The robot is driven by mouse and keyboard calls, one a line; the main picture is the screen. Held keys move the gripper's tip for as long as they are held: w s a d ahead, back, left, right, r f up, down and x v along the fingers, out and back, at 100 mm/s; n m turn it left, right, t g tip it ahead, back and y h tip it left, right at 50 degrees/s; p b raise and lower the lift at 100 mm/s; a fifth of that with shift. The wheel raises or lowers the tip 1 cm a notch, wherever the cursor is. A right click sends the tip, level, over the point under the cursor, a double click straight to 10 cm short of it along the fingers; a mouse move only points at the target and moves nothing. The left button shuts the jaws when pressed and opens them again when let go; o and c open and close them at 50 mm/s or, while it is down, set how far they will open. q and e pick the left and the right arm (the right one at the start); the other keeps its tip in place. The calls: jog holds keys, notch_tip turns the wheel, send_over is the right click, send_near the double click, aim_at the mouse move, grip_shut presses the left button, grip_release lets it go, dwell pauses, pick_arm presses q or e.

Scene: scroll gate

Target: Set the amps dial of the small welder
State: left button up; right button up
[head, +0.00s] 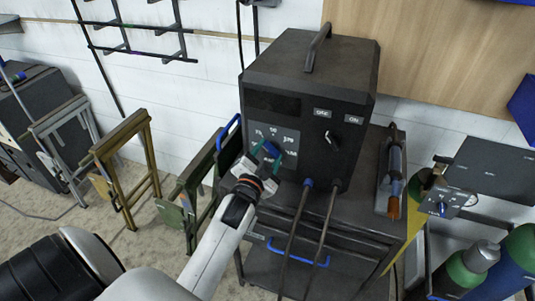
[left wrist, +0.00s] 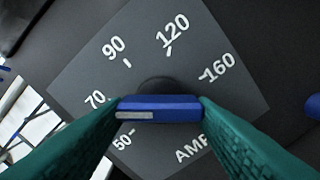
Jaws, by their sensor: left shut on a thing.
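The welder (head: 300,85) is a dark box on a cart, with a grey dial plate on its front. In the left wrist view the amps dial (left wrist: 165,103) is a blue bar-shaped knob with a white stripe on its left half. The stripe points left, between the 70 and 50 marks. The scale (left wrist: 172,30) also reads 90, 120 and 160. My left gripper (head: 270,158) is shut on the knob, one green finger at each end of the bar. In the head view the gripper hides part of the dial plate. My right gripper is not in view.
An OFF/ON switch (head: 333,140) sits right of the dial, above two cables (head: 325,215). A grey box with a blue knob (head: 442,209) and gas cylinders (head: 470,268) stand at right; metal frames (head: 125,165) stand at left.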

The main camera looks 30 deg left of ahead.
pick_arm(q)
jog(key=o, duration=1)
jog(key=shift+b+v, duration=1.5)
jog(key=shift+v, duration=4.55)
jog(key=shift+a+f, duration=0.15)
